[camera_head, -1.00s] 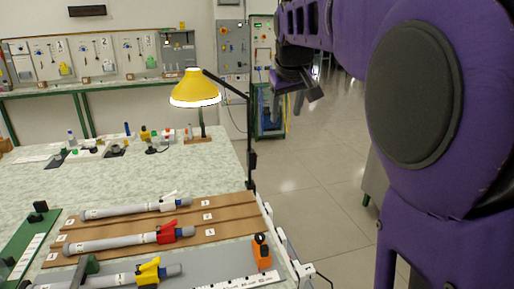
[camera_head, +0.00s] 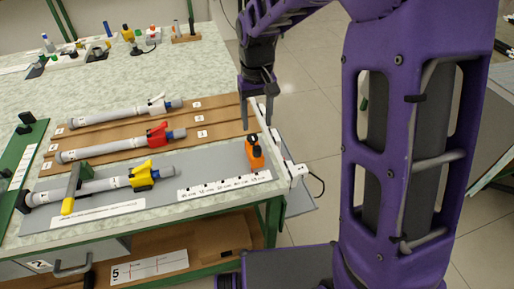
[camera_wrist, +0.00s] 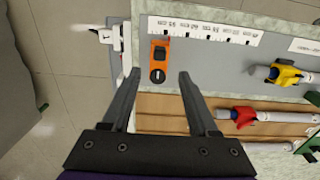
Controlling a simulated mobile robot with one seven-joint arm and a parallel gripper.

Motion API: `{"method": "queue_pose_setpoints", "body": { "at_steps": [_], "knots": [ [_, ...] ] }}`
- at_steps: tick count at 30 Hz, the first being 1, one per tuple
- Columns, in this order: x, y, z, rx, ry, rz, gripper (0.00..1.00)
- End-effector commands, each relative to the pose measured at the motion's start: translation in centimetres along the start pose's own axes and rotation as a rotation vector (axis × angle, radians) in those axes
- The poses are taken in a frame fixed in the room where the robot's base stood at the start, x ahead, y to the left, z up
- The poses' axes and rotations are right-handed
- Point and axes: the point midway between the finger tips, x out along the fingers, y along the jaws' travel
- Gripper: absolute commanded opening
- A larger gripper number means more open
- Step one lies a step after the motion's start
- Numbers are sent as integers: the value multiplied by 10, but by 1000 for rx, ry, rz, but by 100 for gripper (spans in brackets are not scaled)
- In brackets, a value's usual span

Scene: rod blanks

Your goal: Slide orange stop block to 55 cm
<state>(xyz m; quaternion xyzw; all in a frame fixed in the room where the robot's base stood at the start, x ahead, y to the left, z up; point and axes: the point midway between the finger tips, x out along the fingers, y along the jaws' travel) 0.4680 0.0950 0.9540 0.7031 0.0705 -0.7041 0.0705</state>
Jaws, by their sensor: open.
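The orange stop block (camera_head: 255,155) with a black knob sits on the grey panel near the table's right edge. It stands beside the high-number end of the white scale strip (camera_head: 225,184). In the wrist view the block (camera_wrist: 159,57) is beside the strip (camera_wrist: 205,32), close to the end label, which seems to read 55 cm. My gripper (camera_head: 258,108) is open and empty, above the table's right edge and apart from the block. In the wrist view my gripper's fingertips (camera_wrist: 159,74) point toward the block, one to either side of its knob end.
Grey rods with white (camera_head: 157,103), red (camera_head: 157,134) and yellow (camera_head: 143,174) clamps lie left of the block. A white rail (camera_head: 270,140) runs along the right edge. Small items stand at the back.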

Motion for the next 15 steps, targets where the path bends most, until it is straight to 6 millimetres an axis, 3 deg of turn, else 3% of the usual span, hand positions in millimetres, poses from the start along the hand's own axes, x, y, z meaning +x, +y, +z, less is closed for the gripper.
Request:
{"method": "queue_pose_setpoints", "body": {
  "at_steps": [1,9,15],
  "knots": [
    [15,0,1,0,-5,0,60],
    [71,0,1,0,-4,0,60],
    [97,0,0,-1,-1,0,60]
  ]
}}
